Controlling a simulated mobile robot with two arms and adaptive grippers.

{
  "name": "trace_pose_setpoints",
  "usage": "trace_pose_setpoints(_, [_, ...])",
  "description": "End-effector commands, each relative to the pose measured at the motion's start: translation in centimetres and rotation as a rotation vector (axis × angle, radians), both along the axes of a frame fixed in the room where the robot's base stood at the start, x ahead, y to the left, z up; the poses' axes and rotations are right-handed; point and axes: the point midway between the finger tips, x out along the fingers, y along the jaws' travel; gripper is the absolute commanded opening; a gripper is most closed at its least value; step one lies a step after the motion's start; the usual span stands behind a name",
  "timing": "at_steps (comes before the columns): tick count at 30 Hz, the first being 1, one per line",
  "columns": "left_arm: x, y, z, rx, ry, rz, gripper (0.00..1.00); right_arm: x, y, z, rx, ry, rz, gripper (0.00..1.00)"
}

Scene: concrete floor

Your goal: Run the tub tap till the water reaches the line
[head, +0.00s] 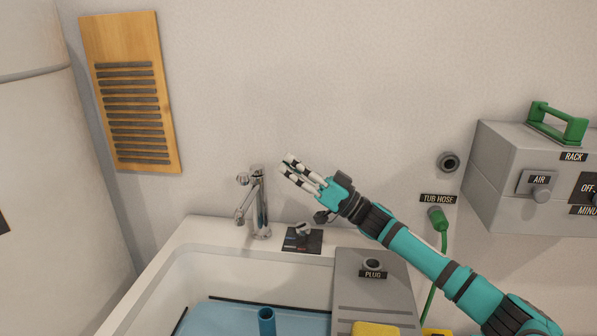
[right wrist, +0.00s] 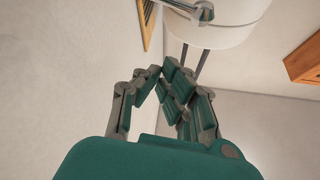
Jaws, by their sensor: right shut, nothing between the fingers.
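The tub (head: 180,262) stands against the wall, with its near part cut off by the frame. Blue water (head: 220,318) shows in it, and a dark line (head: 270,305) runs along the inner wall at the water's edge. A chrome tap (head: 261,208) stands on the back rim. A small control with a knob or lever (head: 303,232) on a dark plate is right of it. My right gripper (head: 287,170) is shut and empty, just right of the tap's top and above the control, apparently touching neither. Its fingers also show in the right wrist view (right wrist: 172,78). My left gripper is out of view.
A blue upright pipe (head: 266,320) stands in the tub. A grey ledge labelled PLUG (head: 346,280) is at its right, with a yellow item (head: 375,329) in front. A green hose (head: 438,218) and grey box (head: 502,150) are right. A slatted wooden panel (head: 165,85) hangs left.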

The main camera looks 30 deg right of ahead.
Motion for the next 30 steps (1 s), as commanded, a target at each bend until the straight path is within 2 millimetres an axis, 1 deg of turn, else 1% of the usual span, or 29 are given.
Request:
trace_pose_setpoints(1, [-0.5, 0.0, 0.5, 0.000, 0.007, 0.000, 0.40, 0.7, 0.8, 1.0, 0.002, -0.005, 0.002, 0.00])
trace_pose_setpoints(4, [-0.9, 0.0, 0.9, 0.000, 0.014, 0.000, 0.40, 2.0, 2.3, 2.2, 0.002, -0.005, 0.002, 0.00])
trace_pose_setpoints(9, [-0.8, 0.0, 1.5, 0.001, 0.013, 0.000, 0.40, 4.1, 4.5, 3.8, 0.002, -0.003, 0.002, 0.00])
trace_pose_setpoints(11, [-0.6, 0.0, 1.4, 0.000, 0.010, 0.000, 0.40, 4.0, 4.8, 2.1, 0.001, 0.006, 0.002, 0.00])
trace_pose_setpoints(12, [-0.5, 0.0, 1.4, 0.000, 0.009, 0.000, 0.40, 3.9, 4.9, 1.5, 0.001, 0.005, 0.001, 0.00])
trace_pose_setpoints(18, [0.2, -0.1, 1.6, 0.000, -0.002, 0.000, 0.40, 3.6, 5.4, -0.2, 0.000, 0.001, -0.001, 0.00])
trace_pose_setpoints(30, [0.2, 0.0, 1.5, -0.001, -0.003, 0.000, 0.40, 3.6, 5.5, -0.6, -0.001, -0.001, -0.001, 0.00])
